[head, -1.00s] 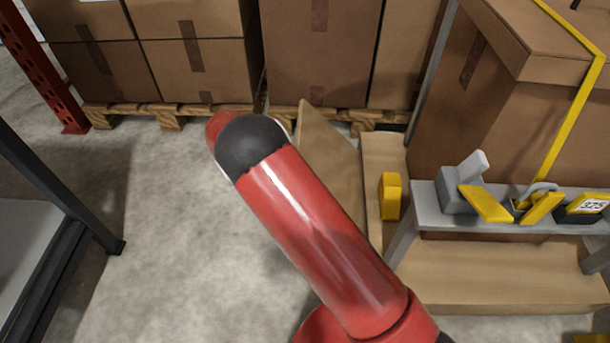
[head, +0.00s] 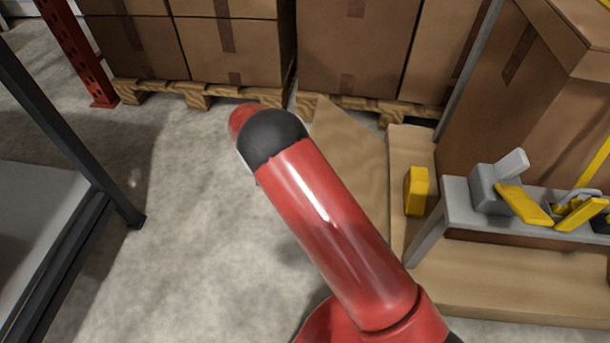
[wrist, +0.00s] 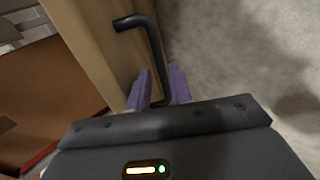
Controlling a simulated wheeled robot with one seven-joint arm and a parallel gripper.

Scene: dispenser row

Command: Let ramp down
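The ramp (head: 347,150) is a tan wooden panel beside the wooden platform (head: 408,150) in the head view. It stands tilted, with its far corner out over the floor to the left. In the wrist view a black bent handle (wrist: 148,38) sits at the panel's edge (wrist: 100,38). In the head view my red arm hides the gripper, the handle and the ramp's near part.
A yellow block (head: 416,190) stands on the platform, next to a grey bench (head: 480,222) with yellow-handled tools. Boxes on pallets (head: 200,92) line the back. A dark-framed rack (head: 75,170) stands at left. The concrete floor (head: 190,220) between is clear.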

